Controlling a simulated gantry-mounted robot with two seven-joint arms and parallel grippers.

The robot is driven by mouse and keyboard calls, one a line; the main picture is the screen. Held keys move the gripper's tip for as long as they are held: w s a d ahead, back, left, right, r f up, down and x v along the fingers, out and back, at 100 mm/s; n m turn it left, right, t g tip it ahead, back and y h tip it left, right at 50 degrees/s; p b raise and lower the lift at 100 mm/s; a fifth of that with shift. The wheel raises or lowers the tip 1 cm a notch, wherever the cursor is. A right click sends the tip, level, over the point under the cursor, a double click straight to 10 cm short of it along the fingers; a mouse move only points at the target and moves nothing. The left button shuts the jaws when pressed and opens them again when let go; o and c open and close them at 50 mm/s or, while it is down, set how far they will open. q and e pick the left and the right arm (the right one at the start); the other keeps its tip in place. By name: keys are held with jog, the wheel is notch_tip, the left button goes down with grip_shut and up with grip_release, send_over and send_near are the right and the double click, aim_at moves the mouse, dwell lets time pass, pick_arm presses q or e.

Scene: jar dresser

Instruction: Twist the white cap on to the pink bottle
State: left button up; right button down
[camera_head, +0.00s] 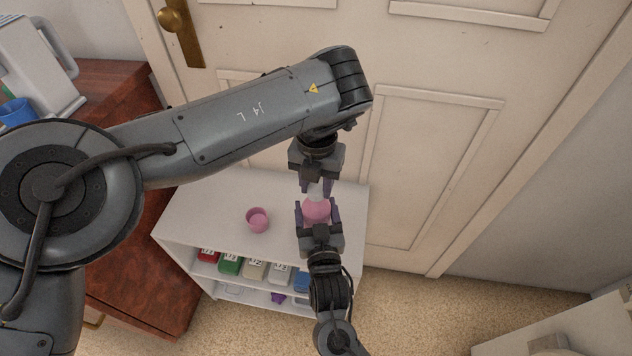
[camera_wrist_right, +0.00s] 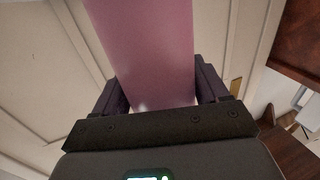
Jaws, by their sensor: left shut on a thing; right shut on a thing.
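The pink bottle (camera_head: 316,210) is held above the white shelf unit in the head view. My right gripper (camera_head: 318,217) is shut on it from the near side. In the right wrist view the pink bottle (camera_wrist_right: 150,50) fills the space between the dark fingers of my right gripper (camera_wrist_right: 165,95). My left gripper (camera_head: 316,188) comes from the far side, above the bottle. It is shut on the white cap (camera_head: 315,188), which shows as a small pale patch between its fingers. The cap is right at the bottle's top; I cannot tell whether they touch.
A small pink cup (camera_head: 257,220) stands on the white shelf unit (camera_head: 195,205), left of the grippers. Several coloured containers (camera_head: 230,263) sit on the shelf below. A dark wooden dresser (camera_head: 130,290) stands left, and a door (camera_head: 440,130) is behind.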

pick_arm(q)
jog(key=m, duration=2.2)
jog(key=shift+s, duration=0.1)
jog(key=m, duration=0.7)
jog(key=shift+f, duration=0.1)
jog(key=o, duration=1)
